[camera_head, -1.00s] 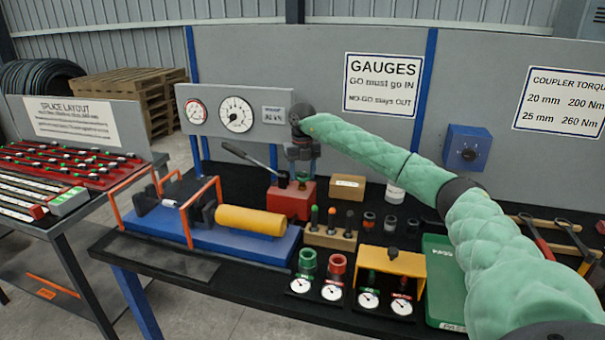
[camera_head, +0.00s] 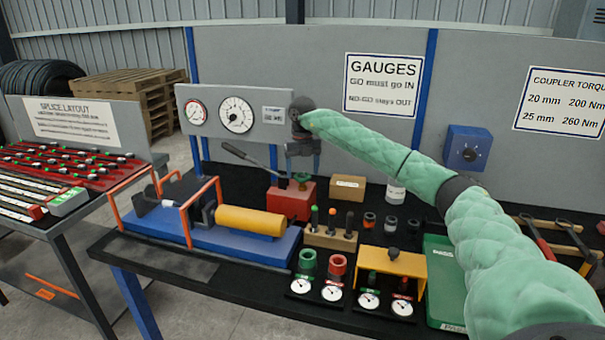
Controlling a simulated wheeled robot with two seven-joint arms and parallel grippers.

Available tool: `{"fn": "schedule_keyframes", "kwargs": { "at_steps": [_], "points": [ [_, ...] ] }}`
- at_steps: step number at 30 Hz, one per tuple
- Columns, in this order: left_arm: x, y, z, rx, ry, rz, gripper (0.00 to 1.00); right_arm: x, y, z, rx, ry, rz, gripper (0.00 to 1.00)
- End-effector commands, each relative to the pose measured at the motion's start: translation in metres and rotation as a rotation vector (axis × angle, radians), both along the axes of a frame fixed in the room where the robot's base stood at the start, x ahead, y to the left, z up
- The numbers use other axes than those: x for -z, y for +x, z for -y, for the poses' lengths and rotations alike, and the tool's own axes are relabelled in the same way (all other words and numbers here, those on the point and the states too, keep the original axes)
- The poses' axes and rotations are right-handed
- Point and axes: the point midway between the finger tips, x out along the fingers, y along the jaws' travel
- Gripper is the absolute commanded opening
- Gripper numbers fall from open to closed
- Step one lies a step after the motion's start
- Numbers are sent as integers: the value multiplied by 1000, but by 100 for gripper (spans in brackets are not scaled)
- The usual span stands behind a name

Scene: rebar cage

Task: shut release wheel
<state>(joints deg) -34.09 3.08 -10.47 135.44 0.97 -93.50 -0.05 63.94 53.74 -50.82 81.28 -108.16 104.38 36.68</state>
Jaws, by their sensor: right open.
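The red pump block (camera_head: 291,203) stands on the black bench behind the yellow cylinder. A small green release wheel (camera_head: 303,179) sits on top of it, at its right side. My right gripper (camera_head: 303,168) points down just above the wheel, with its jaws open. The fingertips are small and dark, and I cannot tell whether they touch the wheel. The pump's lever (camera_head: 247,157) slants up to the left. My left gripper is not in view.
A gauge panel (camera_head: 221,131) with two dials stands behind the pump. The blue press (camera_head: 220,241) with orange frames is at the left. A cardboard box (camera_head: 348,188) and a wooden block of plugs (camera_head: 329,238) stand close by on the right.

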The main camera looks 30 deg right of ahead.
Motion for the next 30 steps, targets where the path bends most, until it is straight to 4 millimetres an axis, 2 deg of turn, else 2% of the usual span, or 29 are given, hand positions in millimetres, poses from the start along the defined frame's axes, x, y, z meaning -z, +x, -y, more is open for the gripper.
{"fn": "schedule_keyframes", "kwargs": {
  "at_steps": [1,6,8,12,18,30],
  "points": [
    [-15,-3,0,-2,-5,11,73,-6,0,0,0,-1,2,73],
    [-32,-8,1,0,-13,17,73,-33,1,0,0,0,2,73],
    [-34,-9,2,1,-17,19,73,-41,1,0,0,1,2,73],
    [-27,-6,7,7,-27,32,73,-56,1,0,0,1,1,73],
    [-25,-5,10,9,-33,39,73,-63,0,0,0,0,0,73],
    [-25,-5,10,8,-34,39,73,-63,0,0,0,0,0,73]
  ]
}}
